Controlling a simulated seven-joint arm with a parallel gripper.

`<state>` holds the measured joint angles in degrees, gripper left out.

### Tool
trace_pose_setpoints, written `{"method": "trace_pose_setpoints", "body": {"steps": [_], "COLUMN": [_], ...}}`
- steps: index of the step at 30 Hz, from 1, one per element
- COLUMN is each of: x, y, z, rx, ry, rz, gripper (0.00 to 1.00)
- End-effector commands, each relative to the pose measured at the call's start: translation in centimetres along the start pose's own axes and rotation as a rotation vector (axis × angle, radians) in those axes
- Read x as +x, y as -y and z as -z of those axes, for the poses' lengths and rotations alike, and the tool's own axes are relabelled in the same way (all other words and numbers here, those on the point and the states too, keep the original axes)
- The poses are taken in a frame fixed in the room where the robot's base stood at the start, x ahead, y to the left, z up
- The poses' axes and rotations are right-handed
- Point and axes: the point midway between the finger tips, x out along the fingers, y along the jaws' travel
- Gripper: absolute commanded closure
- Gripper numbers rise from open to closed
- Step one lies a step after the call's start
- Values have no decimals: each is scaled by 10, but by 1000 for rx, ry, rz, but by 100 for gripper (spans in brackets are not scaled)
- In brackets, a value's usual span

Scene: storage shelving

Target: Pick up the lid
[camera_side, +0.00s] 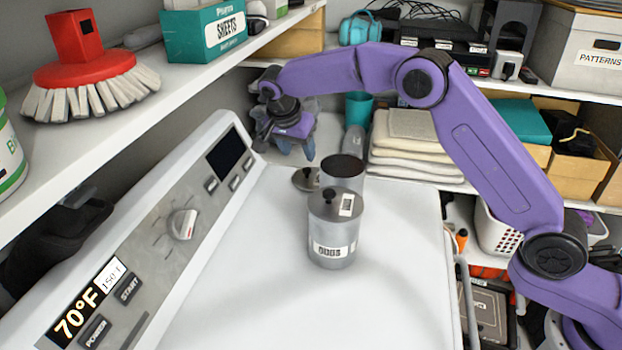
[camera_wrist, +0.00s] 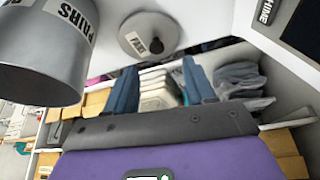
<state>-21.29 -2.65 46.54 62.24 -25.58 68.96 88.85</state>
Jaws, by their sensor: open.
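A loose round grey lid (camera_side: 306,180) with a dark knob lies on the white machine top, behind and left of an open grey canister (camera_side: 343,172). In the wrist view the lid (camera_wrist: 135,28) shows its black knob and a printed label, ahead of my fingers and roughly in line with the space between them. My gripper (camera_side: 297,145) is open and empty, above and behind the lid; its two blue-grey fingers (camera_wrist: 160,82) stand apart in the wrist view. A second canister (camera_side: 332,240) wears its own knobbed lid and stands in front of the open one.
The slanted control panel (camera_side: 165,230) rises left of the canisters. A grey canister (camera_wrist: 50,55) fills the upper left of the wrist view. Folded towels (camera_side: 410,150) sit on a shelf behind. The front of the white top (camera_side: 290,310) is clear.

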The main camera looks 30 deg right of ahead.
Motion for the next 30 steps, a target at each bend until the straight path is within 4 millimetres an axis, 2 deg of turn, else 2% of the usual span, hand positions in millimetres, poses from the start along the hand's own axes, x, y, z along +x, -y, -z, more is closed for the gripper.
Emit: {"method": "trace_pose_setpoints", "body": {"steps": [10,18,28,30], "x": [33,68,74,74], "y": [-2,-5,-5,-5], "z": [2,3,3,3], "rx": [5,3,3,3], "ry": [1,0,0,0], "rz": [-2,-1,1,1], "gripper": [46,46,46,69]}}
